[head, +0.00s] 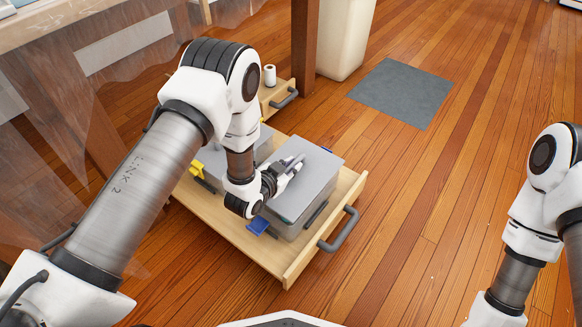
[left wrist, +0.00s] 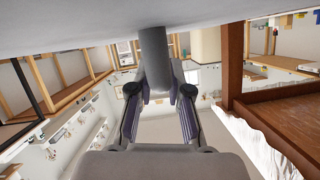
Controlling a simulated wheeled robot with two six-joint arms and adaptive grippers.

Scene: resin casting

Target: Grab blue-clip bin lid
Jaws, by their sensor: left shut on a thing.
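The blue-clip bin (head: 289,229) is a translucent grey box in an open wooden drawer, with a blue clip (head: 258,225) low on its near side. Its flat grey lid (head: 322,168) lies over the bin. I cannot tell whether a small gap separates them. My left gripper (head: 291,166) is at the lid's top and shut on its handle. In the left wrist view the round grey handle (left wrist: 156,58) stands between the two fingers, joined to the pale lid surface (left wrist: 70,22). My right arm shows at the right edge, but its gripper is out of view.
A second grey bin with a yellow clip (head: 196,169) sits beside it on the left, partly hidden by my arm. The drawer (head: 290,270) has a grey handle (head: 340,230). A white roll (head: 269,75) stands in another drawer behind. The wooden floor to the right is clear around a grey mat (head: 402,92).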

